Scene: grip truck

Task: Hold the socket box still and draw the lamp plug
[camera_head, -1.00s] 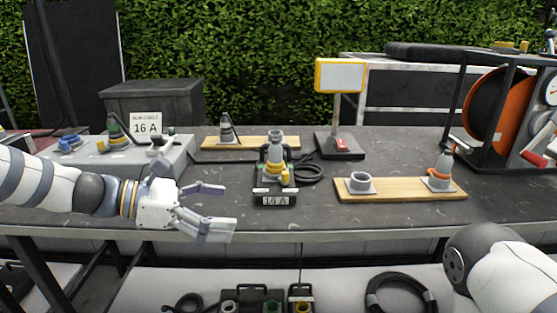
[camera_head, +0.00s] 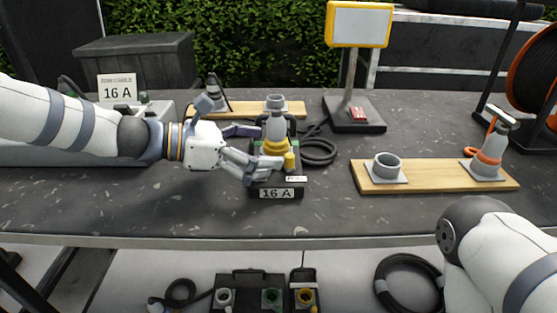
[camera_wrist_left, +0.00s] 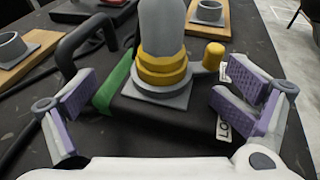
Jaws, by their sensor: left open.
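The socket box (camera_head: 262,189) is black with a "16 A" label on its front and stands on the dark table. The grey lamp plug (camera_head: 276,128) stands upright in its yellow-ringed socket; the left wrist view shows the plug (camera_wrist_left: 162,28) above the yellow ring (camera_wrist_left: 163,68). My left gripper (camera_head: 262,148) is open, its fingers around the box's left side in the head view. In the left wrist view its purple pads lie on either side of the box (camera_wrist_left: 135,115), apart from the plug. Of my right arm only a white link shows; its gripper is out of view.
A yellow-framed lamp (camera_head: 359,24) stands behind on a black base. Another board (camera_head: 246,110) lies behind. A black cable (camera_head: 320,152) coils beside the box.

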